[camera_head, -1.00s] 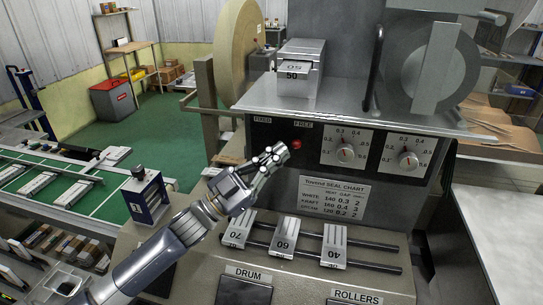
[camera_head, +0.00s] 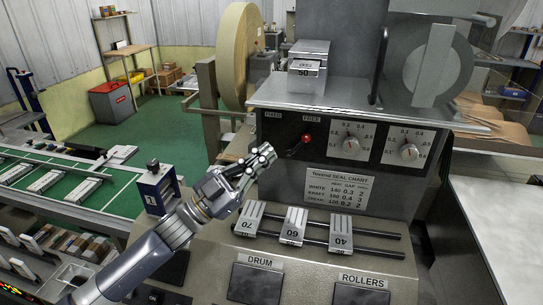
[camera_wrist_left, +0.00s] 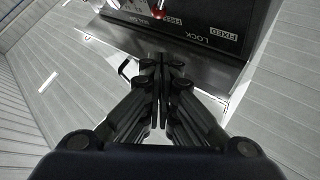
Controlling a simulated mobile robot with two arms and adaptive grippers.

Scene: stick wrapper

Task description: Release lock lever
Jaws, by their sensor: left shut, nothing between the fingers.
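The lock lever (camera_head: 306,138) is a dark stick with a red knob, on the dark front panel below the FIXED and FREE labels. It tilts to the right, with its knob under FREE. In the left wrist view the red knob (camera_wrist_left: 158,14) shows at the top edge, beside the FREE label. My left gripper (camera_head: 267,157) is shut and empty, to the left of the lever and a little below it, apart from it. In the wrist view its closed fingers (camera_wrist_left: 161,64) point towards the panel. My right gripper is not in view.
Two dials (camera_head: 345,145) and a seal chart (camera_head: 337,187) are right of the lever. Numbered weights (camera_head: 292,228) sit on rails below. A metal shelf (camera_head: 375,110) overhangs the panel. A blue block device (camera_head: 157,190) stands left of my arm.

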